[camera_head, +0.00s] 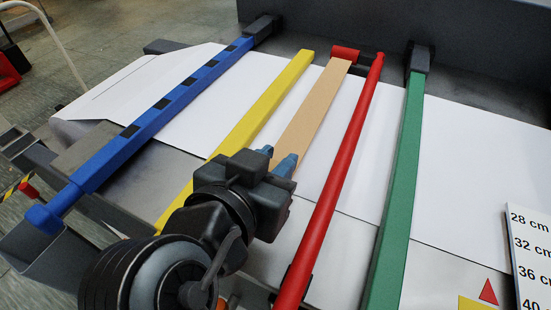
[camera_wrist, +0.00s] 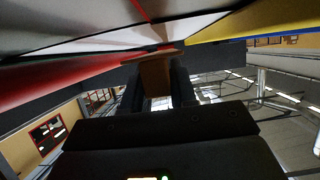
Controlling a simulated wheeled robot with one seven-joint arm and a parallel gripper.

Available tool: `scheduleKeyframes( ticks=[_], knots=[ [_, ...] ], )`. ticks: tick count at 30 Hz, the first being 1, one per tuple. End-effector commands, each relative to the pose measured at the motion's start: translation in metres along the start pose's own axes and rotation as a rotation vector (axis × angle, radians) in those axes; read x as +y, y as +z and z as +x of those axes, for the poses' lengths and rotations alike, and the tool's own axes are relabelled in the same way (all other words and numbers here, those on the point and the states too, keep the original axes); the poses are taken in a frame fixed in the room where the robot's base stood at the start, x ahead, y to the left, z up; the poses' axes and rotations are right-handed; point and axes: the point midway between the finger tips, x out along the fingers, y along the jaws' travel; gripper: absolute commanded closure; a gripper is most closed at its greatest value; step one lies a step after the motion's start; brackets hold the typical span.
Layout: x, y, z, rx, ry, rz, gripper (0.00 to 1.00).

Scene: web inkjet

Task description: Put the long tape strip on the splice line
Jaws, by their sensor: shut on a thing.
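A long tan strip (camera_head: 312,105) runs from my gripper (camera_head: 276,159) up toward the back of the white web (camera_head: 455,170). I take it to be the long tape strip. My gripper's blue fingertips are shut on its near end. In the wrist view the tan strip (camera_wrist: 155,74) shows between the dark fingers. The strip lies over the web between a yellow bar and a red bar. I cannot tell whether it touches the web. A red piece (camera_head: 345,53) is at its far end. I cannot clearly make out the splice line.
The yellow bar (camera_head: 270,95) is left of the strip, the red bar (camera_head: 345,155) close on its right. A blue bar with black marks (camera_head: 150,115) crosses at the left, a green bar (camera_head: 400,160) at the right. A size card (camera_head: 530,255) stands lower right.

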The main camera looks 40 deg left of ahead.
Motion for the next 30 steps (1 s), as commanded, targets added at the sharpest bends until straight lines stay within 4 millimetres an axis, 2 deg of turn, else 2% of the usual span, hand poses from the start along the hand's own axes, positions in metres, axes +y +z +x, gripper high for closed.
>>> scheduleKeyframes(
  ticks=[14, 15, 23, 30],
  knots=[
    [-0.0001, 0.0107, 0.0045, 0.000, 0.000, 0.000, 1.00],
    [-0.0001, 0.0108, 0.0045, -0.001, 0.000, 0.000, 0.71],
    [-0.0001, 0.0114, 0.0047, -0.002, 0.000, -0.002, 0.48],
    [-0.0001, 0.0108, 0.0043, -0.002, 0.000, -0.002, 0.48]
  ],
)
